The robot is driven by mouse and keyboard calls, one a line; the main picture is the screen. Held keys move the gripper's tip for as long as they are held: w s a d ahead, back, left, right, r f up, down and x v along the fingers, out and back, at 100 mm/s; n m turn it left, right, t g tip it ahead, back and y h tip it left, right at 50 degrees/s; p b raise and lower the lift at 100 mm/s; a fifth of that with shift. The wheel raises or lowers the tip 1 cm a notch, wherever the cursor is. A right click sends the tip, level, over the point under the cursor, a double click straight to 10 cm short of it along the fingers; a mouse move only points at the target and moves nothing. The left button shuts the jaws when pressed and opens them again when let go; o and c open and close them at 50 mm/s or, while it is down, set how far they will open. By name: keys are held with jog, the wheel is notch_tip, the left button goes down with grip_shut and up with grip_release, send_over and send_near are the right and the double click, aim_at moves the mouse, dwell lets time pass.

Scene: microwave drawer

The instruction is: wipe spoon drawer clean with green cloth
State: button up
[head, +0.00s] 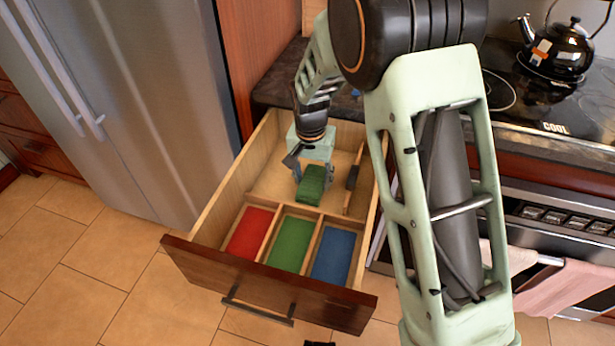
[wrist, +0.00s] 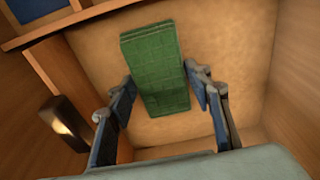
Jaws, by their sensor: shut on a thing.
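A wooden drawer (head: 215,205) is pulled open in the head view. My gripper (head: 311,172) points down into its large rear compartment. It is shut on a green cloth (head: 312,188), a folded, block-like piece with stitched lines. In the wrist view the cloth (wrist: 150,45) lies between the two fingers of my gripper (wrist: 158,78), over the bare wooden drawer floor (wrist: 225,40). I cannot tell whether the cloth presses on the floor. No spoon can be made out clearly.
Front compartments hold red (head: 250,234), green (head: 290,243) and blue (head: 333,254) linings. A dark, narrow object (head: 351,178) stands by the right side of the rear compartment. A fridge (head: 150,100) is left, a stove with a kettle (head: 562,50) right.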

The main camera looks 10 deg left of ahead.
jog(key=shift+s+d+f, duration=0.1)
jog(key=shift+s+d, duration=0.05)
jog(key=shift+d, duration=0.3)
jog(key=shift+w+a, duration=0.2)
jog(key=shift+a, duration=0.95)
jog(key=shift+w+a+p, duration=0.2)
jog(key=shift+a+p, duration=0.15)
jog(key=shift+a, duration=1.85)
jog(key=shift+w+a, duration=0.25)
jog(key=shift+a, duration=0.85)
jog(key=shift+s+d+r+p, duration=0.1)
jog(key=shift+d+r+p, duration=0.1)
jog(key=shift+d+r, duration=0.4)
jog(key=shift+s+d+r+p, duration=0.1)
jog(key=shift+d+r+p, duration=0.1)
jog(key=shift+d, duration=0.7)
jog(key=shift+s+d+r+p, duration=0.1)
jog(key=shift+d+r+p, duration=0.1)
jog(key=shift+d+r, duration=0.4)
notch_tip(320, 180, up, 22)
jog(key=p, duration=1.4)
jog(key=shift+d+f, duration=0.15)
jog(key=shift+f, duration=0.05)
